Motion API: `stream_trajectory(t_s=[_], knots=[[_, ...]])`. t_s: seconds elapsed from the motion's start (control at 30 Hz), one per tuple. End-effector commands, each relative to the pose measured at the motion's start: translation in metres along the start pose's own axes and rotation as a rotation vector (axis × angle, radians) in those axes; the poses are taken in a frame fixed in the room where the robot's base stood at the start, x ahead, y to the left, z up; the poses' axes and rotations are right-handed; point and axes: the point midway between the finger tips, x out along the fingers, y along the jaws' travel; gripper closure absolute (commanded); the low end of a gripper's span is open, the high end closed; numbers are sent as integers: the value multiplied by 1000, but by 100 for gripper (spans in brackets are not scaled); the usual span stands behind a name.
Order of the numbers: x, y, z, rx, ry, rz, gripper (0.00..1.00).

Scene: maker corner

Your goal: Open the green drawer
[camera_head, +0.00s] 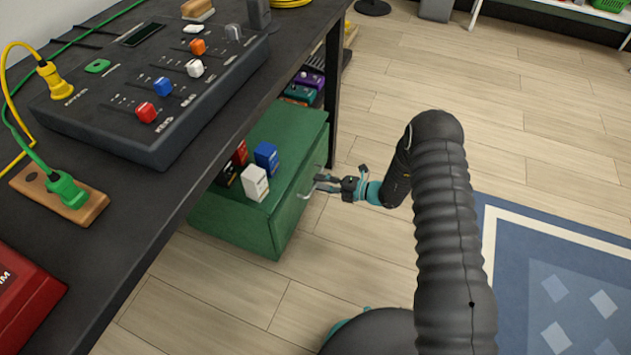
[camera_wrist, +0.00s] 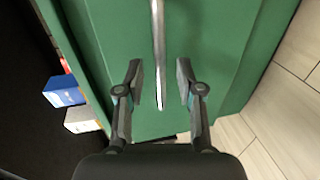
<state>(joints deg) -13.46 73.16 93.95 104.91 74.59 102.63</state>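The green drawer (camera_head: 297,206) is the front of a green cabinet (camera_head: 232,222) under the dark table, and its face looks flush with the cabinet. It has a thin metal bar handle (camera_wrist: 158,50), which also shows in the head view near the fingertips. My gripper (camera_head: 325,183) is at the drawer front. In the wrist view my gripper (camera_wrist: 160,82) is open, with one finger on each side of the handle's near end and a gap to each side. Whether the handle lies at fingertip depth is hard to tell.
Small blue (camera_head: 266,158), white (camera_head: 254,183) and red boxes stand on the cabinet top. The dark table (camera_head: 150,215) above carries a mixer panel (camera_head: 160,85) with sliders. Wooden floor (camera_head: 370,250) is free before the drawer; a blue rug (camera_head: 520,270) lies right.

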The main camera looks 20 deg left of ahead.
Motion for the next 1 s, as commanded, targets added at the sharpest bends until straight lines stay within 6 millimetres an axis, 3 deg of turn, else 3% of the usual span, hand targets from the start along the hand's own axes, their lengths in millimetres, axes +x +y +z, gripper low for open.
stream_trajectory(t_s=[0.2,0.57,0.73,1.0], knots=[[22,0,0,0,0,-1,63],[27,0,0,0,-1,-1,63],[27,0,0,0,-1,-1,100],[27,0,0,0,0,-1,100]])
